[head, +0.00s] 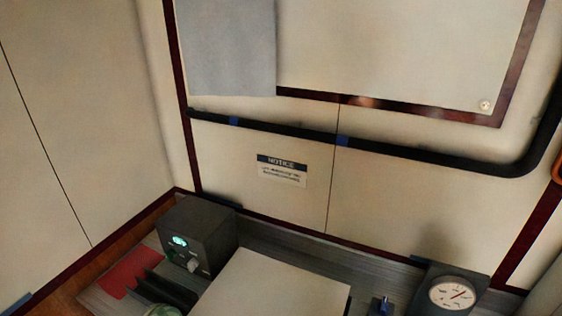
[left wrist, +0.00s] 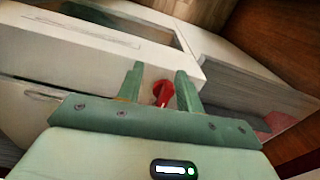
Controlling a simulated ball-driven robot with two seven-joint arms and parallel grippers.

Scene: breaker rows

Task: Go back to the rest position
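My left gripper (left wrist: 162,82) shows in the left wrist view with its two green fingers apart. A red knob or lever (left wrist: 163,93) appears between the fingers, in front of a pale cabinet face. A gap shows on its left side; the right finger is close to it in the picture, and I cannot tell the depth between them. In the head view only a small pale green rounded part shows at the bottom edge, and I cannot tell what it is. My right gripper is in neither view.
A dark box (head: 197,241) with a green light stands at the back left of the counter, beside a red patch (head: 125,272). A white panel (head: 275,290) lies in the middle. A gauge (head: 452,293) stands at right. A black pipe (head: 290,132) crosses the wall above a notice (head: 281,171).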

